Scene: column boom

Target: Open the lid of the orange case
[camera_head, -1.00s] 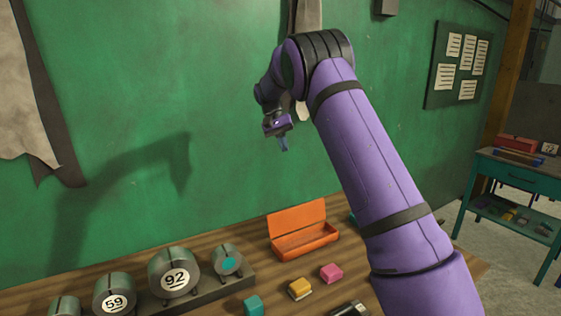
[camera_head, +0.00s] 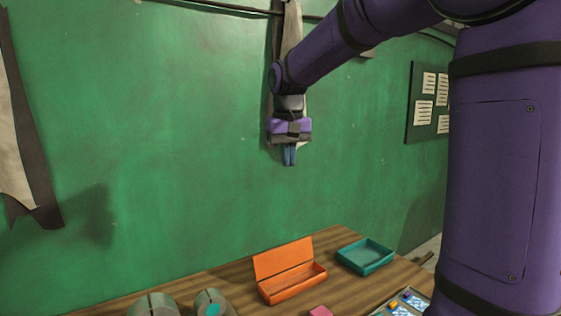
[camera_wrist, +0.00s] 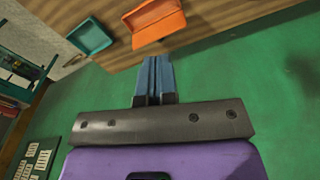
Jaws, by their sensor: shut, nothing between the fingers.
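The orange case (camera_head: 293,291) stands on the wooden table near the green wall. Its lid (camera_head: 283,259) is raised and leans back toward the wall, so the inside shows. The case also shows at the top of the wrist view (camera_wrist: 157,29). My gripper (camera_head: 289,162) is above the case and well clear of it, pointing down. Its blue fingers are closed together with nothing between them, and they also show in the wrist view (camera_wrist: 153,62).
A teal tray (camera_head: 365,257) stands on the table right of the case. Grey cylinders (camera_head: 211,303) stand to the left. A pink block (camera_head: 320,312) and a tray of small coloured items (camera_head: 405,303) are at the front. A cloth (camera_head: 290,30) hangs on the wall behind my arm.

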